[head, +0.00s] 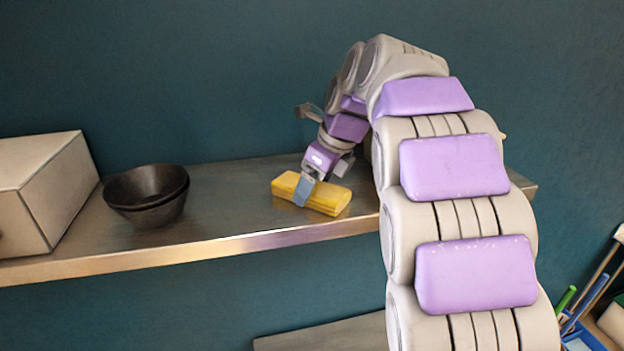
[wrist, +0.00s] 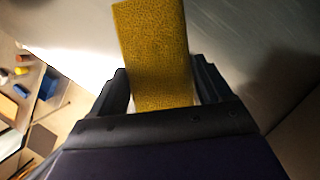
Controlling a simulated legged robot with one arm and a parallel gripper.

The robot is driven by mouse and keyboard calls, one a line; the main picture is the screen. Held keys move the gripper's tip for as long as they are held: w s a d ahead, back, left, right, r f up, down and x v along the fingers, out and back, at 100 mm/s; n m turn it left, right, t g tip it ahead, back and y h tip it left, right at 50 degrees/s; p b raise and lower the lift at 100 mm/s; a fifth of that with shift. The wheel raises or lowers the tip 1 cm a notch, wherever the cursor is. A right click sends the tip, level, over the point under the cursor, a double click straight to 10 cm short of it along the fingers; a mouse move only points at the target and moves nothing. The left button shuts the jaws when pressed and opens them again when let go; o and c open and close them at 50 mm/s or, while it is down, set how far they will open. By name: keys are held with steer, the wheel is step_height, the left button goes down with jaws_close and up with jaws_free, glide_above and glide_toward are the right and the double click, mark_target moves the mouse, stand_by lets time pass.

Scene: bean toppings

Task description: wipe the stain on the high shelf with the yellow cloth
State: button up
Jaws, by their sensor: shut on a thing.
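The yellow cloth (head: 326,198), a folded block, is at the shelf's surface, right of the dark bowls in the head view. My gripper (head: 303,190) is shut on the cloth from above. In the wrist view the cloth (wrist: 155,50) sticks out from between the dark fingers of my gripper (wrist: 163,92). The high shelf (head: 230,215) is a metal board along the teal wall. I cannot make out a stain on it; part of the shelf is hidden behind my arm and under the cloth.
Stacked dark bowls (head: 147,194) stand left of the cloth, and a pale box (head: 42,192) stands at the far left. The shelf's front edge (head: 270,240) runs close to the cloth. A lower shelf (head: 325,336) and some tools (head: 585,300) show below.

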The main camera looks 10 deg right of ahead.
mark_target(322, 196)
steer(key=shift+s+f, duration=0.15)
steer(key=shift+s, duration=0.85)
steer(key=shift+s+f, duration=0.15)
steer(key=shift+s, duration=0.85)
steer(key=shift+d, duration=0.15)
steer(key=shift+c, duration=0.4)
steer(key=shift+d, duration=0.1)
